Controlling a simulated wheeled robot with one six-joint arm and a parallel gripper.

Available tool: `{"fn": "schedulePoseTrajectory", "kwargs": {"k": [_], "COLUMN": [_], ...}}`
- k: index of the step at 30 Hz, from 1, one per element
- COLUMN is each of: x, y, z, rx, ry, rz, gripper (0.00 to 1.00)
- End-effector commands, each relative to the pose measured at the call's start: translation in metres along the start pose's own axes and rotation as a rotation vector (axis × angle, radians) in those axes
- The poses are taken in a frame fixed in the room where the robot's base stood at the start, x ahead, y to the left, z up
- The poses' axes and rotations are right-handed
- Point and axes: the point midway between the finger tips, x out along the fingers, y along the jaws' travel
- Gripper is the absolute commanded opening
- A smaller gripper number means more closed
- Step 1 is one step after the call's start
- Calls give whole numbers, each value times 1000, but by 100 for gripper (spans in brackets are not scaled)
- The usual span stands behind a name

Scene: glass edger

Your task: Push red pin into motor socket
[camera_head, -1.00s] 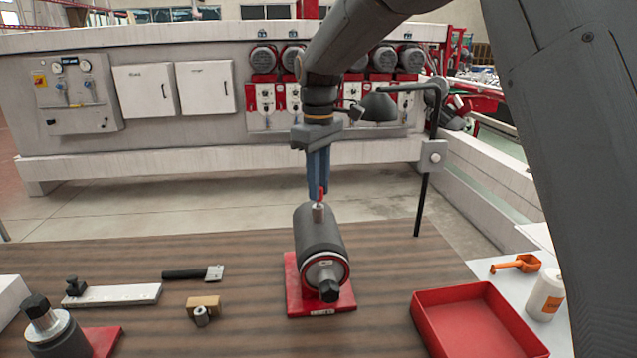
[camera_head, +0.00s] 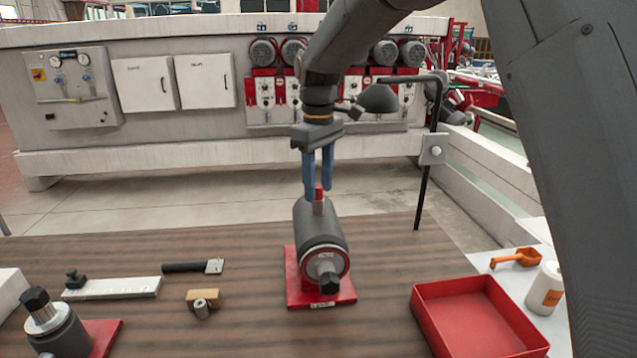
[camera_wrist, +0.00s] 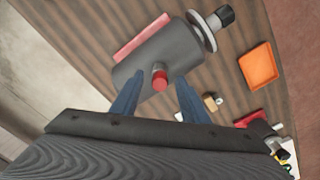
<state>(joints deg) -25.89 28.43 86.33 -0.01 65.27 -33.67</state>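The red pin (camera_head: 319,191) stands upright in the metal socket (camera_head: 319,207) on top of the grey motor (camera_head: 319,231). In the wrist view the red pin (camera_wrist: 160,79) shows its end, with the motor (camera_wrist: 163,55) under it. My gripper (camera_head: 319,189) points down above the motor. Its blue fingers are apart, one on each side of the pin, and the wrist view shows gaps between the fingers and the pin. How deep the pin sits is hard to tell.
The motor rests on a red base plate (camera_head: 345,292) on the brown table. A red tray (camera_head: 440,335) is to the right, with a lamp post (camera_head: 424,195) behind. A second motor (camera_head: 62,335), a wooden block (camera_head: 203,296) and a black-handled tool (camera_head: 185,267) lie to the left.

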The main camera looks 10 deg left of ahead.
Motion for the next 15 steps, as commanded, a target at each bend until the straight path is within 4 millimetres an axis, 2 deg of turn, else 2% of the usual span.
{"fn": "schedulePoseTrajectory", "kwargs": {"k": [8,15], "x": [-5,-40], "y": [0,1], "z": [-1,-2], "rx": [0,0], "ry": [2,4], "rz": [1,3], "gripper": [41,41]}}
